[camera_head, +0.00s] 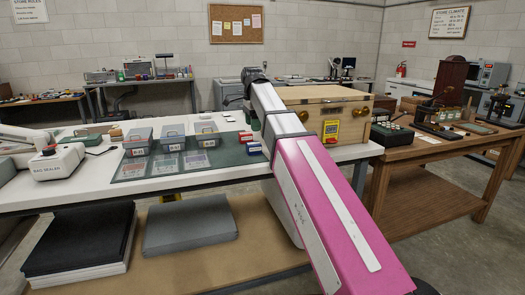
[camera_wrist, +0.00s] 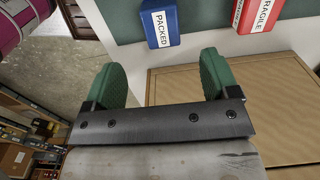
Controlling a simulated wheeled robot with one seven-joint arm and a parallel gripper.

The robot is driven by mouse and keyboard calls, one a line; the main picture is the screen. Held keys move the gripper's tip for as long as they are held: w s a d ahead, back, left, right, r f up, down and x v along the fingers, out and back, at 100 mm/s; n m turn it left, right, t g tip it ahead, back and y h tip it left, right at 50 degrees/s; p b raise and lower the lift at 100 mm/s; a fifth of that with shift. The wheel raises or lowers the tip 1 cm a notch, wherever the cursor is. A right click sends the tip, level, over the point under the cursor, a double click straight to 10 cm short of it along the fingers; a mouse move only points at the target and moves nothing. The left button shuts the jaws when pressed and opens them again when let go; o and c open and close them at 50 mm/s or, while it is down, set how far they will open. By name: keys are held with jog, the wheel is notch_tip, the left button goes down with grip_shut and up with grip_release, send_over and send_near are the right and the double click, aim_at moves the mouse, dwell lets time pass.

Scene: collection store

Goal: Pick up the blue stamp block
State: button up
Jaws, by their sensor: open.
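The blue stamp block (camera_wrist: 158,24) shows at the top of the wrist view, with a white label reading PACKED. In the head view the blue stamp block (camera_head: 254,149) sits near the right end of the dark green mat (camera_head: 222,163), close to my arm. My gripper (camera_wrist: 161,62) is open, its two green fingers well apart with nothing between them. In the wrist view the block lies beyond the fingertips, roughly in line with the gap, and apart from them. In the head view my forearm largely hides my gripper.
A red block (camera_wrist: 254,15) labelled FRAGILE lies to the right of the blue one in the wrist view. A wooden case (camera_head: 318,110) stands right of the mat, below the right finger in the wrist view. Several lidded boxes (camera_head: 172,135) stand on the mat's left part.

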aim_at(252, 144)
notch_tip(252, 144, down, 5)
jog(key=shift+r, duration=0.2)
jog(key=shift+a+f, duration=0.2)
jog(key=shift+f, duration=2.65)
jog(key=c, duration=1)
